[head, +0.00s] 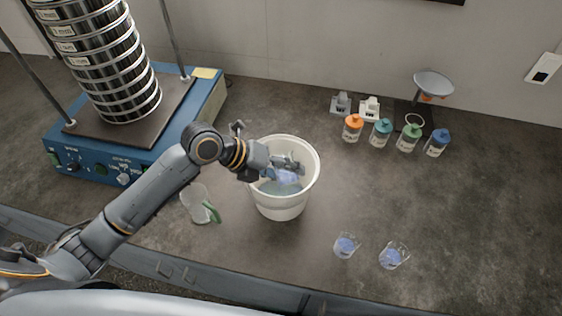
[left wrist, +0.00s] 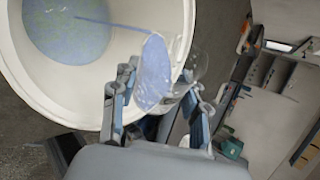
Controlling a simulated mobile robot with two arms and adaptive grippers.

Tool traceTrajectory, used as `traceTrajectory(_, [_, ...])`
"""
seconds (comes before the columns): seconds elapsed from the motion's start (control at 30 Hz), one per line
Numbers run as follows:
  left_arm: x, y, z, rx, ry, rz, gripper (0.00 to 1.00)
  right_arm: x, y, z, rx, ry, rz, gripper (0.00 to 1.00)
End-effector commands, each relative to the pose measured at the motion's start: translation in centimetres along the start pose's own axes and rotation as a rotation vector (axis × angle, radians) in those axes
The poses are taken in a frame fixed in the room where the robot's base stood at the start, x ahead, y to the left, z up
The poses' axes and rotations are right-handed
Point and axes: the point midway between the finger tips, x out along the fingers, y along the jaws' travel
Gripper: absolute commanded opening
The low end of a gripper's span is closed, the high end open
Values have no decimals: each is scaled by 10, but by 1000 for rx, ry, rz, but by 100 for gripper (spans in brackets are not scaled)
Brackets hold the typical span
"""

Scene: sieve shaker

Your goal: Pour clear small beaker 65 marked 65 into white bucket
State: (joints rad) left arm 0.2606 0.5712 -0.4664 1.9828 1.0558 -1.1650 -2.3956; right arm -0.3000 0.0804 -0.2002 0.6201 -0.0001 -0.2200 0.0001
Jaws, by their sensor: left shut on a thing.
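The white bucket (head: 281,209) stands upright on the counter, with pale blue liquid inside. My left gripper (head: 284,170) is over the bucket's opening, shut on a clear small beaker (head: 289,179). In the left wrist view the beaker (left wrist: 155,72) is strongly tilted between the fingers, with bluish liquid in it. A thin blue stream runs from its lip toward the liquid in the bucket (left wrist: 30,88). No marking is readable on the beaker. My right gripper is not in view.
Two clear beakers with blue contents, one (head: 346,245) and another (head: 393,256), stand right of the bucket. A green-handled jug (head: 198,203) stands to its left, near the blue sieve shaker (head: 205,110). Several capped bottles (head: 380,133) stand behind right. The right counter is clear.

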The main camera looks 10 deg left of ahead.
Motion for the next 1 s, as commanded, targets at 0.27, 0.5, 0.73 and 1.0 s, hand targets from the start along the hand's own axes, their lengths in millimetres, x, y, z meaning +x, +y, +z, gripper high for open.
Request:
traceTrajectory(0.27, [0,0,0,-12,9,-6,11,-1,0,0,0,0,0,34])
traceTrajectory(0.5, [0,-1,0,-24,18,-10,11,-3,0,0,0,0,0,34])
traceTrajectory(0.73, [-1,-1,1,-34,27,-14,11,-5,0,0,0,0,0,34])
traceTrajectory(1.0, [-2,-1,1,-45,36,-18,11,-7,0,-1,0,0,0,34])
